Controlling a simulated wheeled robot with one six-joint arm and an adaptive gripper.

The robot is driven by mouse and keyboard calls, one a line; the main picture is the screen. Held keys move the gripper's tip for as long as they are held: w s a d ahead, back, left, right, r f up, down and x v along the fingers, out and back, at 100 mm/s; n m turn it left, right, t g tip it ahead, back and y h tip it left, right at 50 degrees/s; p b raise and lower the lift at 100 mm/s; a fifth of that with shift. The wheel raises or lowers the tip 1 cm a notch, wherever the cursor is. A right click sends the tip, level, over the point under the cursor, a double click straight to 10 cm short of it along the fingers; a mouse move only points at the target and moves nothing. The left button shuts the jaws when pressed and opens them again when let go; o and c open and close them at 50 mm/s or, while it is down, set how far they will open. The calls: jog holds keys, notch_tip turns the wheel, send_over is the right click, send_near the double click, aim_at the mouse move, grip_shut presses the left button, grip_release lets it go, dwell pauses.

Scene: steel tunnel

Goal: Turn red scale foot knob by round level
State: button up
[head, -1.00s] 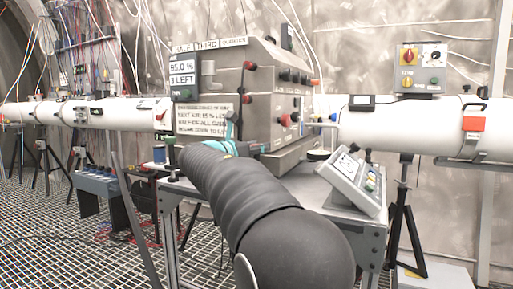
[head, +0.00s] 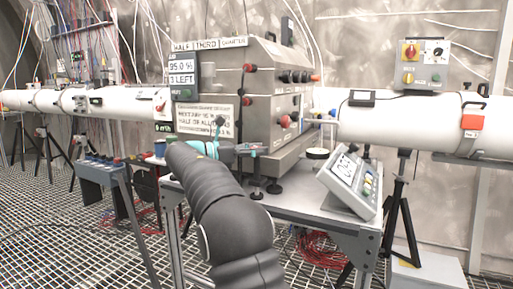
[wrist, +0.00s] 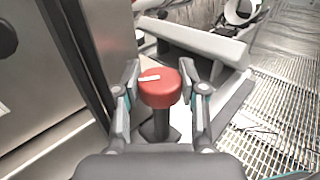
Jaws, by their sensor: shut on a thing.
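In the wrist view a red round knob (wrist: 160,88) with a white mark on top stands on a black stem with a dark base. My gripper (wrist: 168,78) has one finger on each side of the knob and is shut on it. In the head view my gripper (head: 254,150) is in front of the grey box, and the knob it holds cannot be made out. A tilted grey scale display (head: 348,180) sits on the table's right side. A round pale disc with a dark rim (head: 317,153) lies behind it; I cannot tell whether it is the round level.
A large grey box (head: 288,92) with red knobs stands on the metal table (head: 290,207). A screen (head: 182,72) reads 95.0 % and 3 LEFT. A white pipe (head: 420,118) runs behind. Black tripods (head: 398,215) stand on the grating floor.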

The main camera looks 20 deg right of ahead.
jog(key=shift+m+g, duration=0.6)
jog(key=shift+g, duration=0.3)
jog(key=o, duration=1.2)
jog(key=shift+c, duration=0.2)
jog(key=v, duration=1.2)
jog(key=shift+w+r, duration=0.15)
